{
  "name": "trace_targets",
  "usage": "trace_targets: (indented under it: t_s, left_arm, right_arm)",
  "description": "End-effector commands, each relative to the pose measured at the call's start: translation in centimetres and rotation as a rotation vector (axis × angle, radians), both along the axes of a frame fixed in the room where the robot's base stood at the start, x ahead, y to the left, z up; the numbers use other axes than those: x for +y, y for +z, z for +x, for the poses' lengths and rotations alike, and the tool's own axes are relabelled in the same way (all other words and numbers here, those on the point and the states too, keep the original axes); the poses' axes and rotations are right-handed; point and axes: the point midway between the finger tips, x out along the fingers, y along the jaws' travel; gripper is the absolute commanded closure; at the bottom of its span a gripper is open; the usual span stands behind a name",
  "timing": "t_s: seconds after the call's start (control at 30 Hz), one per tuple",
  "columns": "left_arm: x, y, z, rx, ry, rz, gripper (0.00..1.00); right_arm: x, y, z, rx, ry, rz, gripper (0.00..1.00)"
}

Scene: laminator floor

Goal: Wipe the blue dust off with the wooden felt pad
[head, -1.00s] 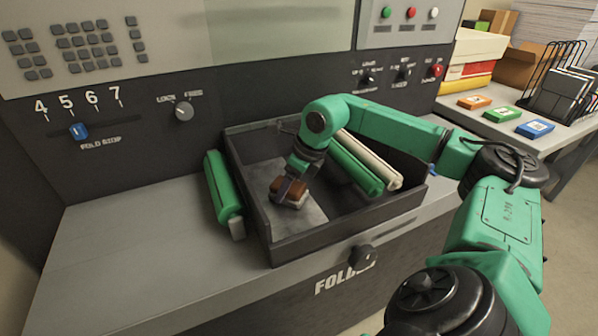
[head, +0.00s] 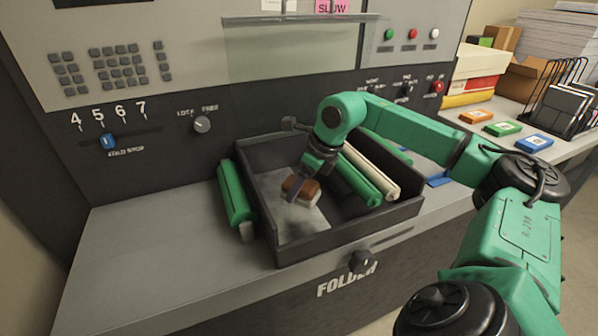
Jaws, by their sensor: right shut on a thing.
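The wooden felt pad (head: 301,190), a brown block with a pale underside, is in my right gripper (head: 304,182). The gripper is shut on it inside the dark open tray (head: 345,235) of the folder machine. The pad is low over the grey plate on the tray's left side, seemingly touching it; the exact contact is hidden. The plate (head: 290,222) shows paler smudges, and I cannot make out clear blue dust on it. My left gripper is not in view.
Green rollers and a cream roller (head: 372,170) lie in the tray's right half. A round knob (head: 361,262) is on the front. The grey ledge at left (head: 150,250) is clear.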

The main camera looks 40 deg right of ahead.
Motion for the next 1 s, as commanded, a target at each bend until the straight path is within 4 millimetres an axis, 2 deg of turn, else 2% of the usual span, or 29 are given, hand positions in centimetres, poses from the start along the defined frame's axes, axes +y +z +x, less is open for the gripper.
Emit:
trace_targets:
  t_s: [0.03, 0.2, 0.83, 1.0]
  left_arm:
    - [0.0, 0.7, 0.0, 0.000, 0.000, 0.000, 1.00]
    - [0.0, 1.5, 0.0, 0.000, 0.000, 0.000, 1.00]
    - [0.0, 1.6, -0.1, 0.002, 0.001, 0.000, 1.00]
    - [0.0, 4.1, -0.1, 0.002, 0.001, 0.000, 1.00]
  right_arm:
    - [-0.1, 0.8, 0.0, 0.000, -0.001, 0.000, 0.78]
    - [-0.2, 2.0, -0.1, 0.000, -0.001, 0.000, 0.78]
    - [-0.3, 2.2, -0.1, -0.001, -0.001, 0.000, 0.78]
    - [-0.3, 4.7, -0.1, -0.001, -0.001, 0.000, 0.78]
